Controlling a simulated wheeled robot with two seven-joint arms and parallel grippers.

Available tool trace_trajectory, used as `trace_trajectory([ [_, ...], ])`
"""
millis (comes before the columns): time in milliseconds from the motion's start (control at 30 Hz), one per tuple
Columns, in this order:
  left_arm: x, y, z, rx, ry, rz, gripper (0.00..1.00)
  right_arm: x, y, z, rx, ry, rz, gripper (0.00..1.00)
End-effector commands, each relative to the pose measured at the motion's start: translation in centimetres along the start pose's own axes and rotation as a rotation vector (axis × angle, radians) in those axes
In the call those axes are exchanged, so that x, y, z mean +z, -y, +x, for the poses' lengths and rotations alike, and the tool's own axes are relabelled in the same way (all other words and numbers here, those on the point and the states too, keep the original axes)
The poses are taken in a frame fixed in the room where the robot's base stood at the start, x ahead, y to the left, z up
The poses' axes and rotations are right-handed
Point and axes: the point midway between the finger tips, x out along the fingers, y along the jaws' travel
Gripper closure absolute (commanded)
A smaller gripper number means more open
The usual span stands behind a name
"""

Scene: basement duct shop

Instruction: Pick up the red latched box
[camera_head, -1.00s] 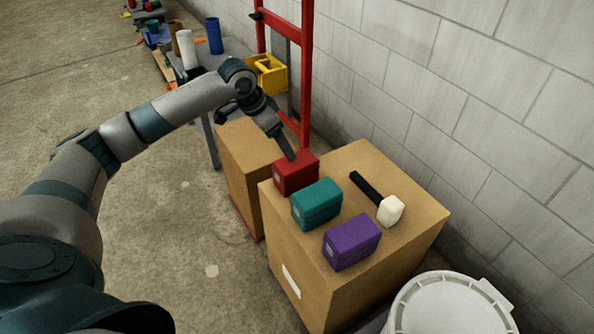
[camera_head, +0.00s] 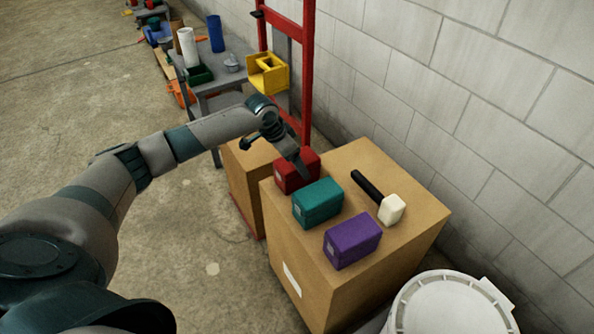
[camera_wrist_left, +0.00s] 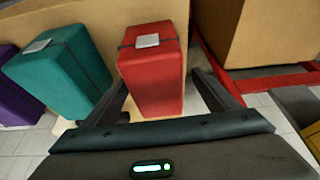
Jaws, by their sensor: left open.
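The red latched box (camera_head: 288,182) stands on the near large cardboard box, at its far left corner, partly hidden by my left gripper (camera_head: 303,172). In the left wrist view the red box (camera_wrist_left: 152,82) has a dark strap and a pale label on its end. My left gripper (camera_wrist_left: 161,82) is open there, with one finger on either side of the red box. A gap shows on the right side; I cannot tell whether the left finger touches. My right gripper is not in view.
A teal box (camera_head: 318,203) stands close beside the red one, then a purple box (camera_head: 352,241). A mallet (camera_head: 390,209) lies behind them on the cardboard box (camera_head: 400,255). A red upright frame (camera_head: 307,80) and block wall (camera_head: 450,110) stand behind. A white bucket (camera_head: 450,310) is at lower right.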

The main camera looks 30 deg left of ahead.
Motion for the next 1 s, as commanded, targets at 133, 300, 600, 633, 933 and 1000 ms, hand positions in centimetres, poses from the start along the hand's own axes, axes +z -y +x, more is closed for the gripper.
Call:
trace_trajectory([
  [133,0.0,0.0,0.5,0.0,-0.001,0.001,0.2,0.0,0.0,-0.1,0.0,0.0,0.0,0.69],
  [300,0.0,0.0,0.5,0.0,-0.001,0.001,0.2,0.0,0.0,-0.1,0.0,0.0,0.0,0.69],
  [600,-0.1,-0.2,1.6,0.001,0.0,0.0,0.2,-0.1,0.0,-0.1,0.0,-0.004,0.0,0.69],
  [633,-0.1,-0.3,2.0,0.0,0.001,0.0,0.2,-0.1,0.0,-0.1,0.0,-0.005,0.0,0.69],
  [933,-0.1,-0.6,5.4,0.0,0.001,0.0,0.2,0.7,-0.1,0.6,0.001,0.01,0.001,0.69],
  [1000,-0.2,-0.6,5.6,-0.001,0.0,0.001,0.2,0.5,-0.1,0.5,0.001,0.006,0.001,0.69],
])
